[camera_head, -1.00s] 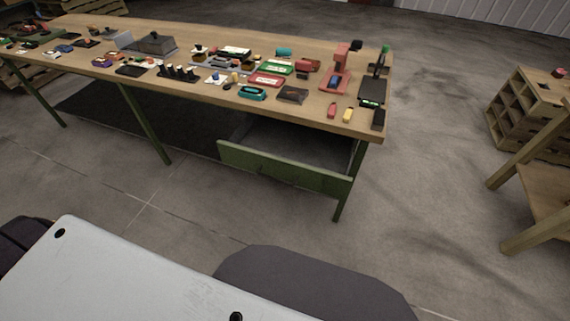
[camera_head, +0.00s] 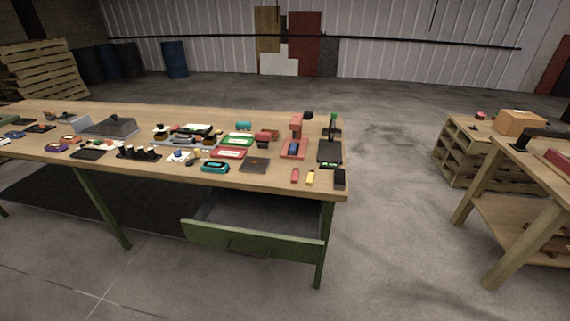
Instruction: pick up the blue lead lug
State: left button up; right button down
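The long wooden workbench (camera_head: 290,178) stands ahead with many small parts on it. I cannot tell for sure which is the blue lead lug. A small blue piece (camera_head: 295,147) shows in a red fixture (camera_head: 297,130) near the right end. Another blue item (camera_head: 14,135) lies at the far left, and a small blue part sits on a white pad (camera_head: 179,156) at the middle front. Neither of my grippers is in view.
An open green drawer (camera_head: 255,241) juts out below the bench's right part. A wooden shelf unit (camera_head: 485,160) and a second table (camera_head: 535,208) stand at the right. Bare floor (camera_head: 385,190) lies between them and the bench. Pallets (camera_head: 40,72) and barrels (camera_head: 175,60) stand at the back left.

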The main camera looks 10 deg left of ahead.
aim_at(293, 147)
jog(key=i+l+u, duration=0.1)
jog(key=l, duration=0.3)
jog(key=i+l+u, duration=0.1)
jog(key=i+l, duration=0.15)
jog(key=l, duration=0.15)
jog(key=i+l+u, duration=0.1)
jog(key=l, duration=0.3)
jog(key=i+l+u, duration=0.1)
jog(key=l, duration=0.35)
jog(key=i+l+u, duration=0.1)
jog(key=i+l, duration=0.15)
jog(key=l, duration=0.2)
jog(key=i+l+u, duration=0.1)
jog(key=l, duration=0.35)
jog(key=i+l, duration=0.1)
jog(key=l, duration=0.35)
jog(key=u, duration=0.05)
